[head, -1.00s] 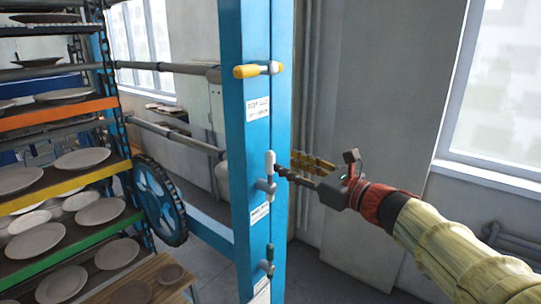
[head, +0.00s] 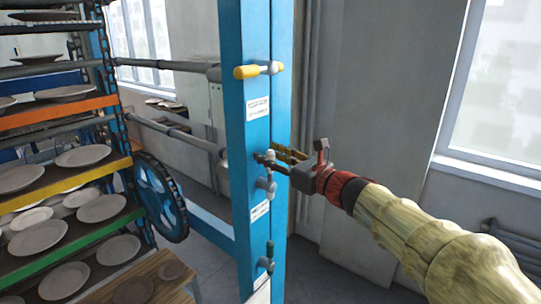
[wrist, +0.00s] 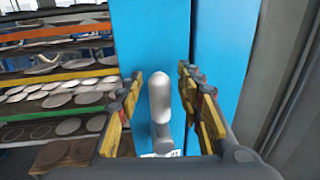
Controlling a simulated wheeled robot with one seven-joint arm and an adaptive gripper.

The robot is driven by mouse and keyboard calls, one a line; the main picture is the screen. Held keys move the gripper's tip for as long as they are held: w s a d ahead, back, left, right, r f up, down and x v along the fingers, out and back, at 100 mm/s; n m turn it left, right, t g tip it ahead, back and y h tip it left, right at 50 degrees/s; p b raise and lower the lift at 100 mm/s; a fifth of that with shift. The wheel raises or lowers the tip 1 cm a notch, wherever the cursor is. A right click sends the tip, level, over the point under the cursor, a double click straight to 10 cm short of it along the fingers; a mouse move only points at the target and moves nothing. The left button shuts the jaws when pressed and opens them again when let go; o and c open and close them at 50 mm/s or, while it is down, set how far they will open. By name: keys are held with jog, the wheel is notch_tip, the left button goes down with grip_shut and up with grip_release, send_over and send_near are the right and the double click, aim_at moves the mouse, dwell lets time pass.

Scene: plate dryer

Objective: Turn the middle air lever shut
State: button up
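The middle air lever (head: 270,186) is on the blue post, its pale handle standing upright from a grey valve body. In the wrist view the rounded white handle (wrist: 160,98) stands between the two fingers. My gripper (head: 265,157) is open at the height of the handle, with a finger on either side and a gap visible on both sides in the wrist view (wrist: 163,78). In the head view the fingers partly hide the handle. The top lever (head: 258,70) is yellow and lies horizontal. The bottom lever (head: 268,257) has a dark green upright handle.
The blue post (head: 245,135) carries white labels beside the levers. At left is a rack of plates (head: 82,156) with coloured shelf edges, and a blue handwheel (head: 160,198) stands between. A grey wall and window (head: 500,100) are at right.

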jog(key=shift+c, duration=0.5)
jog(key=c, duration=0.7)
grip_shut()
